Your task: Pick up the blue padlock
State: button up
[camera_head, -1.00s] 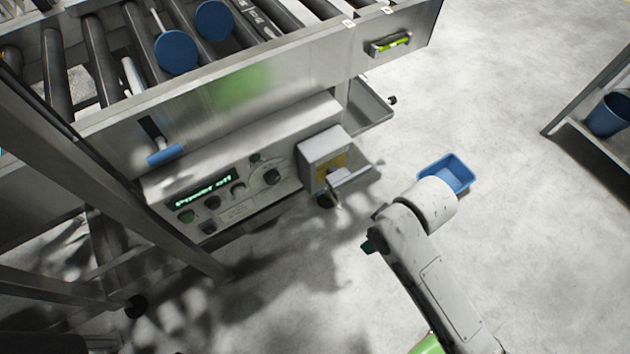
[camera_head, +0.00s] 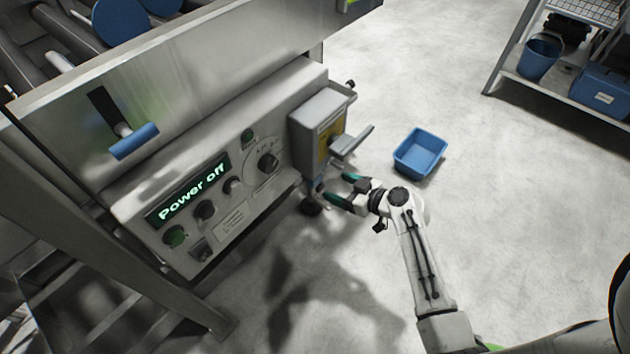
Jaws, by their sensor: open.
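My gripper (camera_head: 344,189) is open, its two teal-tipped fingers spread and pointing left toward the lower part of the grey switch box (camera_head: 317,127). Nothing shows between the fingers. A small bluish thing (camera_head: 320,187) shows below the switch box, just left of my fingertips. It may be the blue padlock, but it is too small to tell. I cannot tell whether the fingers touch it.
The control panel reads "Power off" (camera_head: 188,193). A lever (camera_head: 351,143) sticks out of the switch box above my gripper. A blue bin (camera_head: 421,152) stands on the floor behind it. A shelf (camera_head: 560,85) stands at the right. The floor between is mostly clear.

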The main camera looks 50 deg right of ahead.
aim_at(318, 180)
jog(key=shift+b+x, duration=0.5)
jog(key=shift+x, duration=3.4)
jog(key=shift+a, duration=0.2)
jog(key=shift+c, duration=0.4)
jog(key=c, duration=1)
jog(key=shift+r, duration=0.1)
jog(key=shift+s+r+p, duration=0.1)
jog(key=shift+r+p, duration=0.25)
jog(key=shift+r, duration=0.45)
jog(key=s, duration=1.7)
jog(key=shift+s+d+f, duration=0.1)
jog(key=shift+s+d, duration=0.25)
jog(key=shift+s, duration=0.05)
